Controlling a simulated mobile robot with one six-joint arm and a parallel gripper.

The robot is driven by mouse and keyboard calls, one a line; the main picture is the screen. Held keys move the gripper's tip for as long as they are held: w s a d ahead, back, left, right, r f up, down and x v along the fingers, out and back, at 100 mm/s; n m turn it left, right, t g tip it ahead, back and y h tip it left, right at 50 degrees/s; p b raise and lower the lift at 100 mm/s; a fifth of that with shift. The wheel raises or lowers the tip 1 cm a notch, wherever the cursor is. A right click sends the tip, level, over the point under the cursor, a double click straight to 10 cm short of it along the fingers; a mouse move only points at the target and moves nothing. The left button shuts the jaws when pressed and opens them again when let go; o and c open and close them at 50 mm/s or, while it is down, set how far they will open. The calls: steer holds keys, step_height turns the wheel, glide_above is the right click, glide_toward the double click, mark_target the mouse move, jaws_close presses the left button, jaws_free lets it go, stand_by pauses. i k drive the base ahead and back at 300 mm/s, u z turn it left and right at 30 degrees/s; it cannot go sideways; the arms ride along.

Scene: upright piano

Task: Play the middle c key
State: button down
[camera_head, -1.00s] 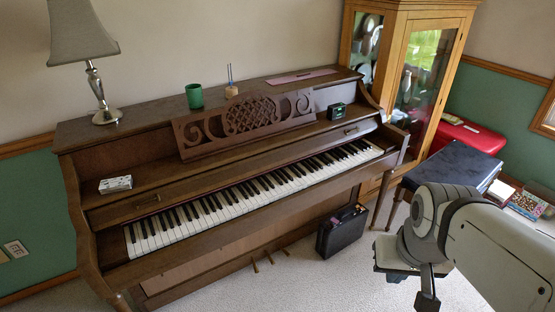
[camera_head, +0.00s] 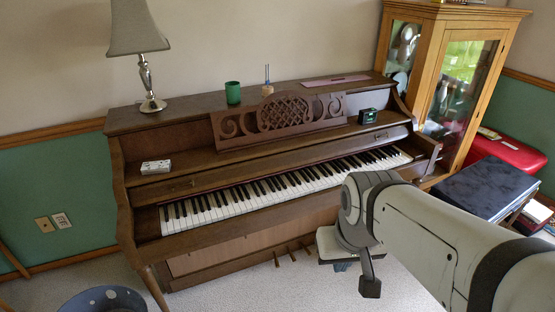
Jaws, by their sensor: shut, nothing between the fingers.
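The upright brown piano (camera_head: 225,170) stands against the wall with its lid open. Its keyboard (camera_head: 235,199) of white and black keys runs from lower left to upper right. Middle C lies somewhere near the middle of the row, but I cannot single it out at this size. My gripper (camera_head: 370,286), a dark tip at the end of my white arm, is shut and empty. In the picture it is below and right of the keyboard's middle, apart from the keys, over the carpet. My arm covers the area in front of the piano's right end.
A lamp (camera_head: 147,82), a green cup (camera_head: 233,93) and a small white box (camera_head: 156,167) are on the piano. A glass cabinet (camera_head: 450,85) and a dark bench (camera_head: 482,188) stand right. A round bin (camera_head: 103,300) is at lower left. Carpet between is clear.

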mark_target(295, 191)
steer(key=z, duration=0.05)
steer(key=i, duration=1)
steer(key=u, duration=0.05)
